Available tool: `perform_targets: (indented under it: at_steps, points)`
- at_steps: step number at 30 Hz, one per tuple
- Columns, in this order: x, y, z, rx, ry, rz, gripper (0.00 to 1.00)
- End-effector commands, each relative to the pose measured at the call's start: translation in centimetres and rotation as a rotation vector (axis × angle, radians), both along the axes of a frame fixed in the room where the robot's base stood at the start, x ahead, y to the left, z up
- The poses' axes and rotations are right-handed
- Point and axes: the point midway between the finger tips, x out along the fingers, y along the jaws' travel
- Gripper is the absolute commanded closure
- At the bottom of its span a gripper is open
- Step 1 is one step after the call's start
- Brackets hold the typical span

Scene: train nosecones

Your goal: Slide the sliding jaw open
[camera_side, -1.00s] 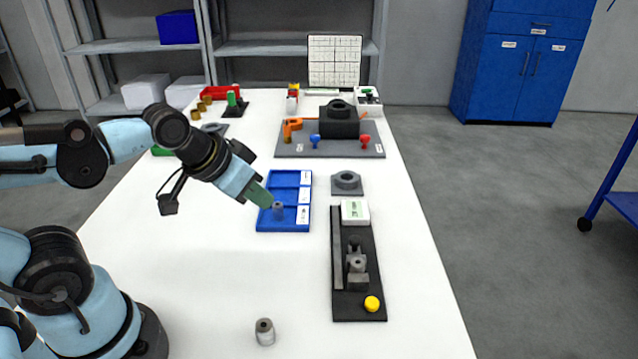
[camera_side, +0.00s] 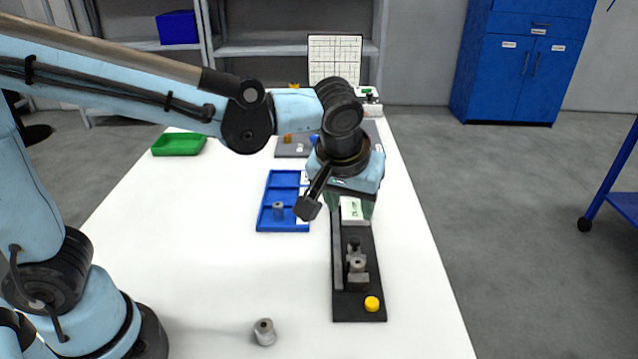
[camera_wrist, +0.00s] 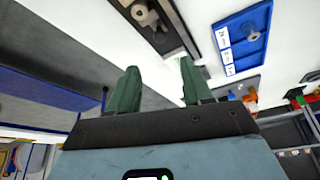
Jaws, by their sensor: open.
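The black fixture plate (camera_side: 374,300) lies lengthwise at the right side of the table. It carries dark jaw blocks (camera_side: 358,282), a grey round part (camera_side: 357,262) between or on them, a dark knob (camera_side: 354,243) and a yellow button (camera_side: 372,304). I cannot tell which block is the sliding jaw or how far apart the jaws are. My gripper (camera_side: 350,208) points down above the far end of the fixture, by the white label block (camera_side: 352,212), touching none of the jaws. In the wrist view its green fingers (camera_wrist: 158,72) are apart and empty; the fixture (camera_wrist: 177,38) shows beyond them.
A blue tray (camera_side: 265,216) with a grey cylinder (camera_side: 278,210) in it lies left of the fixture. Another grey cylinder (camera_side: 264,332) stands at the near table edge. A green tray (camera_side: 179,144) is at the far left. The white table between is clear.

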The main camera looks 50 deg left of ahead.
Motion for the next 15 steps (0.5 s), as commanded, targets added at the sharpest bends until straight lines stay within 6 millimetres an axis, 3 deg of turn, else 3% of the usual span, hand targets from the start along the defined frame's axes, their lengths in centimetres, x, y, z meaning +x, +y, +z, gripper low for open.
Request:
perform_targets:
  at_steps: [5,15]
  points:
    - [0.6,0.2,-1.5,0.000,0.000,0.002,0.50]
    - [2.5,1.0,-6.4,-0.001,0.001,0.001,0.50]
